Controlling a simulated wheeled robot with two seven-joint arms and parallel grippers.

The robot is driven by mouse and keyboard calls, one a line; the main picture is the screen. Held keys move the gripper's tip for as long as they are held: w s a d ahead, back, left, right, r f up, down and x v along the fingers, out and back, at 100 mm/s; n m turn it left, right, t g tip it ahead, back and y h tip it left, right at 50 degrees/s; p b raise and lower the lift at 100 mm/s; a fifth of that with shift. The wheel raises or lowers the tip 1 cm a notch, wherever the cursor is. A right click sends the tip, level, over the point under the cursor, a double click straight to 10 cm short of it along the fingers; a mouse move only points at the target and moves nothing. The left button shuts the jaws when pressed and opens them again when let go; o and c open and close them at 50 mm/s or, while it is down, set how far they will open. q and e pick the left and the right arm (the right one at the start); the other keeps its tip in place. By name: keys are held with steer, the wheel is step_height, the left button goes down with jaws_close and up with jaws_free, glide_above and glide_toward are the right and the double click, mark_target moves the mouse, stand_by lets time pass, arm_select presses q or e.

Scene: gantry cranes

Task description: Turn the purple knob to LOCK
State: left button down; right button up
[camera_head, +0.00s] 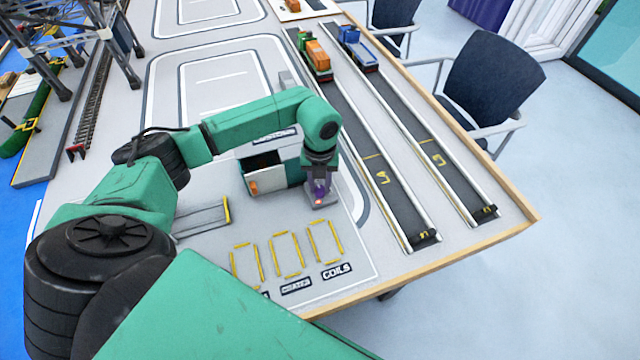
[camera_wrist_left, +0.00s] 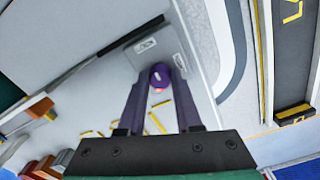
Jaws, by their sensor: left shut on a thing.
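The purple knob (camera_wrist_left: 160,76) sits on a light grey panel (camera_wrist_left: 192,84) in the left wrist view, with a small pale mark on its face. Two small label plates (camera_wrist_left: 145,45) are on the panel near it, their words too small to read. My left gripper (camera_wrist_left: 158,82) has one finger on each side of the knob and is shut on it. In the head view my left gripper (camera_head: 320,194) points down at the knob (camera_head: 320,187), which its fingers partly hide. A small reddish light shows just beside the knob. My right gripper is out of view.
A customs booth (camera_head: 285,173) with a dark opening and an orange piece stands left of the gripper. Yellow outlined bays (camera_head: 287,256), one labelled COILS, lie in front. Lanes (camera_head: 380,172) with toy trucks (camera_head: 315,57) run along the right. Chairs (camera_head: 490,85) stand beyond the table edge.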

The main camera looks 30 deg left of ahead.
mark_target(320, 187)
arm_select(q)
steer(key=shift+w+r+n, duration=0.2)
steer(key=shift+n, duration=0.2)
steer(key=c, duration=0.8)
jaws_free()
steer(key=shift+o, duration=1)
steer(key=shift+s+f, duration=0.1)
step_height(320, 187, up, 15)
steer(key=b, duration=0.2)
steer(key=shift+f, duration=0.2)
